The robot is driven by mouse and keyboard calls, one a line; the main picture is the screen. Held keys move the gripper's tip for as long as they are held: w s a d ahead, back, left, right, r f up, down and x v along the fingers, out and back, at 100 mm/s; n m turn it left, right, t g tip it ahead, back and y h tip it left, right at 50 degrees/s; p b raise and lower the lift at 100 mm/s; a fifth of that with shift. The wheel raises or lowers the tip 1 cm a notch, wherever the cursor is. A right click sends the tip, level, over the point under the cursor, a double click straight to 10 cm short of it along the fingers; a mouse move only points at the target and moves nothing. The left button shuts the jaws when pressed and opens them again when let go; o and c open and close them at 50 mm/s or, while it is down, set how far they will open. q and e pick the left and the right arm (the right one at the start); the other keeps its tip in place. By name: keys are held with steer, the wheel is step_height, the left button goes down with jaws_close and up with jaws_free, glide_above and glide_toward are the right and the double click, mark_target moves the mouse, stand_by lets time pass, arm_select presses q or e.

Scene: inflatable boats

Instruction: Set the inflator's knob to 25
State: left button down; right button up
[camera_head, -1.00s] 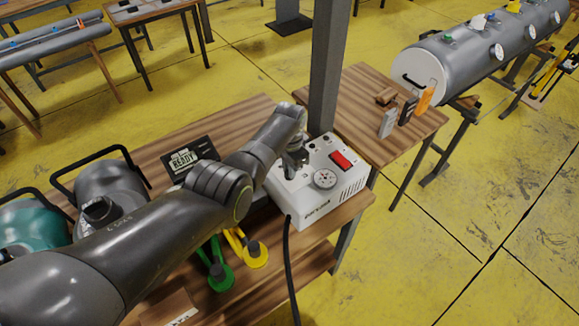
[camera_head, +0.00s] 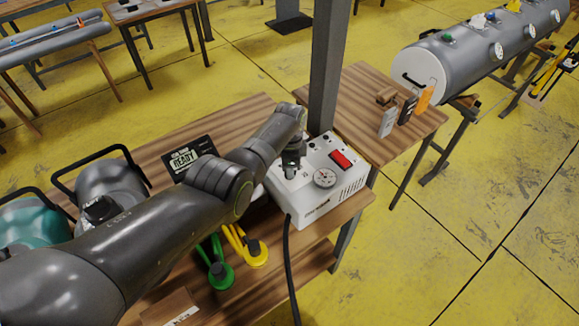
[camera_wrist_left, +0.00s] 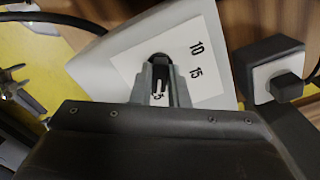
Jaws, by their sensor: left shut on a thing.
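The inflator (camera_head: 315,213) is a white box with a round gauge, a red switch and small dark fittings on top. It stands near the table's right end. My left gripper (camera_head: 292,168) is over the left part of its top. In the left wrist view, my gripper (camera_wrist_left: 158,78) is shut on the dark knob (camera_wrist_left: 159,59), which the fingers mostly hide. The white dial plate (camera_wrist_left: 207,88) shows 10 and 15 to the right of the knob. A partly covered mark shows between the fingers. The knob's exact setting cannot be read. My right gripper is not in view.
A dark post (camera_head: 328,70) rises just behind the inflator. A black READY sign (camera_head: 190,158) stands left of it. Green (camera_head: 221,274) and yellow (camera_head: 256,252) hose ends lie in front, and a black hose (camera_head: 289,275) hangs down. A second table (camera_head: 365,100) stands behind.

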arm_select(q)
steer(key=shift+w+r, duration=0.1)
steer(key=shift+r, duration=0.05)
steer(key=c, duration=1.4)
jaws_free()
steer(key=shift+r+p, duration=0.35)
steer(key=shift+r, duration=0.15)
step_height(320, 180, up, 5)
steer(key=shift+f+p, duration=0.1)
steer(key=shift+p, duration=0.7)
step_height(320, 180, up, 12)
steer(key=b, duration=0.2)
steer(key=shift+f, duration=0.25)
steer(key=shift+f, duration=0.1)
